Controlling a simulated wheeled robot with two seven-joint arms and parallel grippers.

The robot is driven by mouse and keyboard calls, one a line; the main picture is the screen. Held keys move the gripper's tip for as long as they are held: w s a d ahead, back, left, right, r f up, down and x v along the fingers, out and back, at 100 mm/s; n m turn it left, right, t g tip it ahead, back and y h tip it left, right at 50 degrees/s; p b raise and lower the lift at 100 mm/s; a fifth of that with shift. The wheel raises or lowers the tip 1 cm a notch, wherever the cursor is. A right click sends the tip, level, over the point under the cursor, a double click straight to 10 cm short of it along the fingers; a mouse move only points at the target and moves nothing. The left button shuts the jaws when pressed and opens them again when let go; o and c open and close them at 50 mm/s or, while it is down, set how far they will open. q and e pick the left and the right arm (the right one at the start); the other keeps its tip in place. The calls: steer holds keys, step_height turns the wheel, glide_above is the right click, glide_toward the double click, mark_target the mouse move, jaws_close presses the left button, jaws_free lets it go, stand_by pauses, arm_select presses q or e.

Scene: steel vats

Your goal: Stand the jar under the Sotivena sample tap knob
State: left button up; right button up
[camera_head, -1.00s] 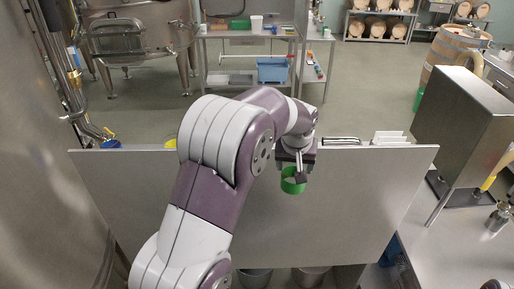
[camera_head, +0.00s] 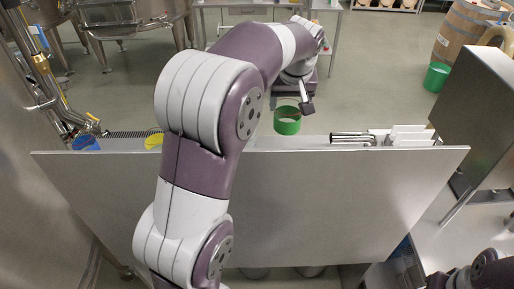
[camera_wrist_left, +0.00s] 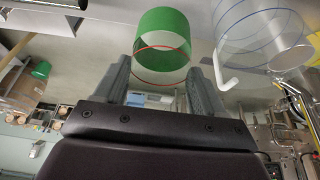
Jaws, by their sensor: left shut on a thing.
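A clear jar with a green band (camera_head: 287,122) is held by my left gripper (camera_head: 292,98), beyond the upper edge of a grey panel. In the left wrist view the green band (camera_wrist_left: 162,35) shows between the two fingers of the gripper (camera_wrist_left: 157,75), with a thin red ring at its near end. The jar looks roughly upright in the head view. No Sotivena label can be read, and I cannot tell which part is that tap knob. My right gripper is not in view.
The grey panel (camera_head: 270,205) spans the front. Along its far edge are a blue cup (camera_head: 86,143), a yellow cup (camera_head: 154,141) and a bent steel pipe (camera_head: 352,138). A clear blue-rimmed vessel (camera_wrist_left: 262,32) shows at right in the wrist view. A green bucket (camera_head: 437,76) stands on the floor.

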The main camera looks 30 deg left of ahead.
mark_target(286, 133)
arm_select(q)
step_height(286, 133, down, 3)
steer(key=shift+s+r+b, duration=0.1)
steer(key=shift+s+b, duration=0.05)
steer(key=shift+b, duration=0.3)
steer(key=shift+s+f+p, duration=0.2)
steer(key=shift+f+p, duration=0.15)
steer(key=shift+p, duration=0.35)
step_height(286, 133, down, 6)
steer(key=shift+r+p, duration=0.15)
steer(key=shift+p, duration=0.55)
steer(key=shift+w+f, duration=0.15)
steer(key=shift+f, duration=0.15)
steer(key=o, duration=1.2)
steer(key=shift+s+d, duration=0.1)
steer(key=shift+s, duration=0.1)
steer(key=shift+o, duration=1.2)
steer(key=shift+w, duration=0.1)
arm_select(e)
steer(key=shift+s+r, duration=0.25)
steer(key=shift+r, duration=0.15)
